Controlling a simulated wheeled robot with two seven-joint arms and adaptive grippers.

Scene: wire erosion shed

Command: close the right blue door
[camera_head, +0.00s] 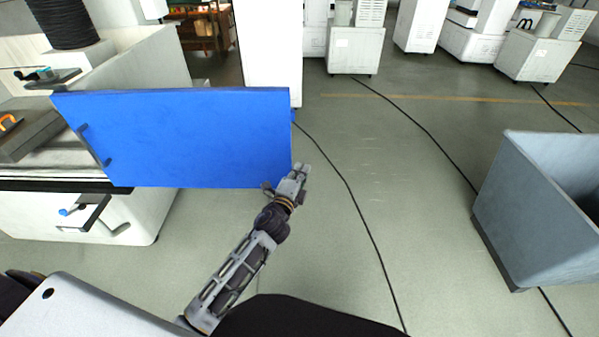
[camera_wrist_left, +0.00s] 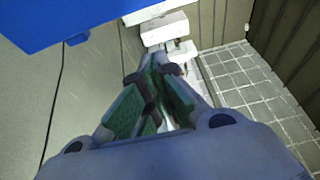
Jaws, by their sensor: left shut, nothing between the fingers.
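The blue door (camera_head: 190,135) is a flat panel standing open, sticking out to the right from the white machine (camera_head: 95,215) in the head view. A handle shows near its left end. My left gripper (camera_head: 301,169) is shut and empty at the door's lower right corner; from this view I cannot tell whether it touches the door. In the left wrist view the door (camera_wrist_left: 60,18) fills the upper left corner, and the gripper's fingers (camera_wrist_left: 160,75) point away, to the right of the door. My right gripper is not in view.
A grey-blue open bin (camera_head: 545,205) stands on the floor at the right. Black cables (camera_head: 350,190) run across the floor. White cabinets (camera_head: 355,50) stand at the back. The floor between the door and the bin is otherwise clear.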

